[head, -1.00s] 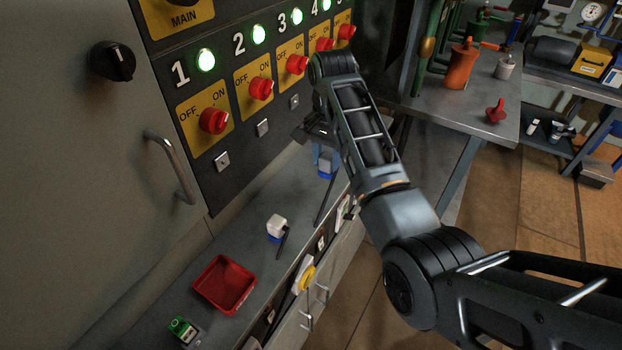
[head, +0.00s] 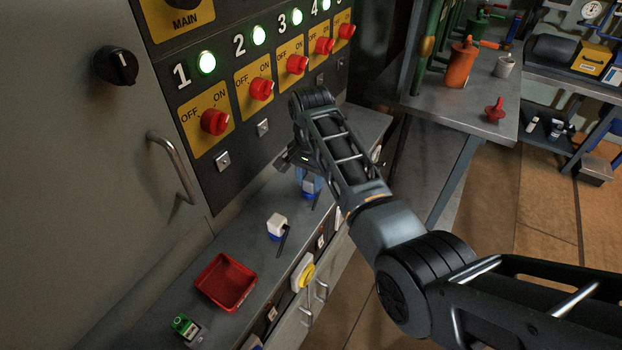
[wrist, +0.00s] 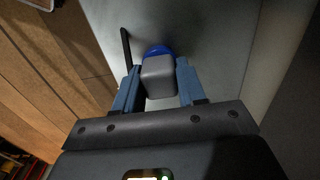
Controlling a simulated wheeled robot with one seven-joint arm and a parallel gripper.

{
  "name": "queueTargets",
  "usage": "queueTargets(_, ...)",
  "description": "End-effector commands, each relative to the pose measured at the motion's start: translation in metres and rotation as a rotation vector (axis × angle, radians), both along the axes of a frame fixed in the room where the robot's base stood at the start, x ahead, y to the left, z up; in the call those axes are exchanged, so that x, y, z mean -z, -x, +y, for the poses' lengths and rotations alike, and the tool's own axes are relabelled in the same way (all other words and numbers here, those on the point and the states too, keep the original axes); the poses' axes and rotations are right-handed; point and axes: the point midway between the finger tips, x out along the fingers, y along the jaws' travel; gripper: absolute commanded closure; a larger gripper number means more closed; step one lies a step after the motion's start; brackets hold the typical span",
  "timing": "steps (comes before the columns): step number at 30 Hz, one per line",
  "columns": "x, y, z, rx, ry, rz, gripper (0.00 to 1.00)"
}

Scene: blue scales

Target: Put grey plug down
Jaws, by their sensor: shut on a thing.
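The grey plug (wrist: 158,76) is between the two blue fingers of my gripper (wrist: 157,88) in the wrist view. It has a grey block body, a blue round end and a black cable or rod beside it. The gripper is shut on it. In the head view my gripper (head: 309,184) is low over the grey counter (head: 185,262), and the plug is mostly hidden by the arm. I cannot tell whether the plug touches the counter.
A white and blue plug (head: 277,226) stands on the counter to the left of my gripper. A red tray (head: 226,282) and a green plug (head: 185,326) are further left.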

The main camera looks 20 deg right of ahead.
Motion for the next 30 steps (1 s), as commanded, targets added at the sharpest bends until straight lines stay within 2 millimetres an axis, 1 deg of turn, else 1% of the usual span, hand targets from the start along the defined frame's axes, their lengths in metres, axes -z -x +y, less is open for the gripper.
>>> queueTargets(1,0.001,0.000,0.000,0.000,0.000,0.000,0.58)
queueTargets(6,0.001,0.000,0.000,0.000,0.000,0.000,0.42)
queueTargets(9,0.001,0.000,0.000,0.000,0.000,0.000,0.34)
queueTargets(15,0.000,0.000,0.000,0.000,0.000,0.000,0.34)
queueTargets(18,-0.004,0.000,0.000,0.000,0.000,-0.001,0.34)
queueTargets(20,-0.010,-0.001,0.000,0.000,0.000,-0.004,0.34)
queueTargets(23,-0.025,-0.001,0.000,0.000,0.000,-0.005,0.34)
queueTargets(30,-0.074,-0.001,0.000,-0.001,0.001,-0.004,0.34)
